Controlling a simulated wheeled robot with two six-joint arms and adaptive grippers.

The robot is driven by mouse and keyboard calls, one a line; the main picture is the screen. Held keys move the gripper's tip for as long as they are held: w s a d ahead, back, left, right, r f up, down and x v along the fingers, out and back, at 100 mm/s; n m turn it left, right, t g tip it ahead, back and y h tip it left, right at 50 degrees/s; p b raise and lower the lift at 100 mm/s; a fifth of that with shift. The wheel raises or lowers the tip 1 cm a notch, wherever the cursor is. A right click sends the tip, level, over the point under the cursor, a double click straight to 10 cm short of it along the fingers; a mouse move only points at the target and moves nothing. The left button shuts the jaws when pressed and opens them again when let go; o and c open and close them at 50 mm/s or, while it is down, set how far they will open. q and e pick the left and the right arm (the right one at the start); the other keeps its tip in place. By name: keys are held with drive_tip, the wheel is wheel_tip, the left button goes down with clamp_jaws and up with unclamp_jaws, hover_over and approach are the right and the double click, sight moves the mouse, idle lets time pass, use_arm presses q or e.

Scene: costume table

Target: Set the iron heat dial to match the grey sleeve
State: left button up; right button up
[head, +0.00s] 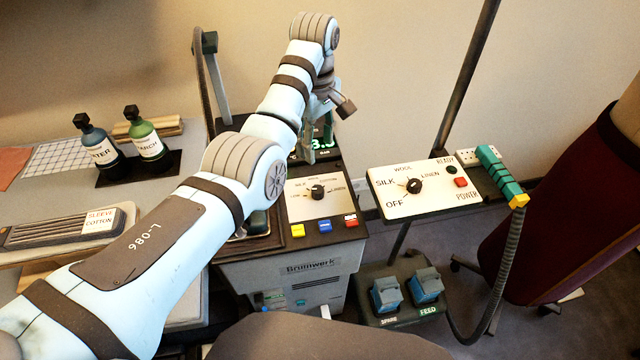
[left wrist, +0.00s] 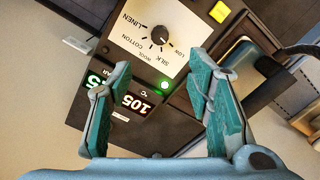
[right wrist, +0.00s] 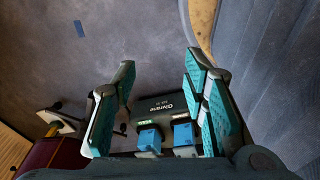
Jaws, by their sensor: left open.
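A dark dial knob (head: 318,191) sits on a cream panel of the Brumwerk unit (head: 310,272); the left wrist view shows this knob (left wrist: 160,36) with low, silk, wool, cotton and linen marks around it. Its exact pointer setting is too small to read surely. A grey sleeve board (head: 55,232) on the left table carries a "SLEEVE COTTON" label (head: 101,221). My left gripper (head: 318,148) is open and empty beyond the dial, above the display (left wrist: 132,101) reading 105 °C. My right gripper (right wrist: 158,75) is open and empty; the head view does not show it.
A second panel (head: 433,202) with its own heat dial (head: 414,186) stands at right, beside a teal-handled hose (head: 500,175). Yellow, blue and red buttons line the unit's front. Blue pedals (head: 427,285) stand low. Two bottles (head: 148,143) stand at left.

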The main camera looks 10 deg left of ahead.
sight(317, 189)
use_arm(q)
wheel_tip(317, 189, down, 15)
drive_tip(key=b, duration=0.3)
drive_tip(key=shift+w+f, duration=0.1)
use_arm(e)
wheel_tip(317, 189, down, 4)
drive_tip(key=shift+s+r, duration=0.1)
drive_tip(key=shift+s, duration=0.05)
use_arm(q)
drive_tip(key=shift+c, duration=0.3)
clamp_jaws()
